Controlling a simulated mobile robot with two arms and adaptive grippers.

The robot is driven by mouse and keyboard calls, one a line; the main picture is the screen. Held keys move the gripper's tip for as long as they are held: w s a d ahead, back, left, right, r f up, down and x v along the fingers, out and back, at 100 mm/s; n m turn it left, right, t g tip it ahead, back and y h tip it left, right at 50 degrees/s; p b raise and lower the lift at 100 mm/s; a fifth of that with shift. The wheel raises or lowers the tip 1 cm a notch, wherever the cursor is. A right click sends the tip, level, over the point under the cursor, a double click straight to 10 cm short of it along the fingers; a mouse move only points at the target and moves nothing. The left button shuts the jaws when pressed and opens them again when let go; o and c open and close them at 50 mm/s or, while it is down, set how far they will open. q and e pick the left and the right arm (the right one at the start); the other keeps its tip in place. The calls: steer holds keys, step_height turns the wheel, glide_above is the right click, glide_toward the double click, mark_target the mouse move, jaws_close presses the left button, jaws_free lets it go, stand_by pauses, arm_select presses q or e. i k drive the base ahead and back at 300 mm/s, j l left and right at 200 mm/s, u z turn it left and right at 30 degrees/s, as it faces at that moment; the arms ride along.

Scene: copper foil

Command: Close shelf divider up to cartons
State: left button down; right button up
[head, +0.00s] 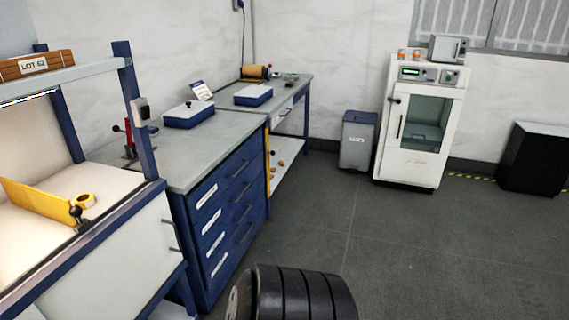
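A yellow upright panel (36,200), which looks like the shelf divider, stands on the pale lit surface of the workbench (130,218) at the far left. A black knob (77,213) sits at its near right end, by the bench's front edge. The panel's left end is cut off by the picture edge. A brown box labelled LOT 62 (36,66) lies on the upper shelf (90,68); I cannot tell if it is a carton. No cartons show beside the panel. Neither of my grippers is in view.
A blue post (137,115) rises at the bench's right corner. A blue drawer cabinet (225,205) adjoins the bench. A white oven cabinet (408,130) and grey bin (357,142) stand farther back.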

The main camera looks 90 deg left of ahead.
mark_target(59, 209)
steer(key=u, duration=5.25)
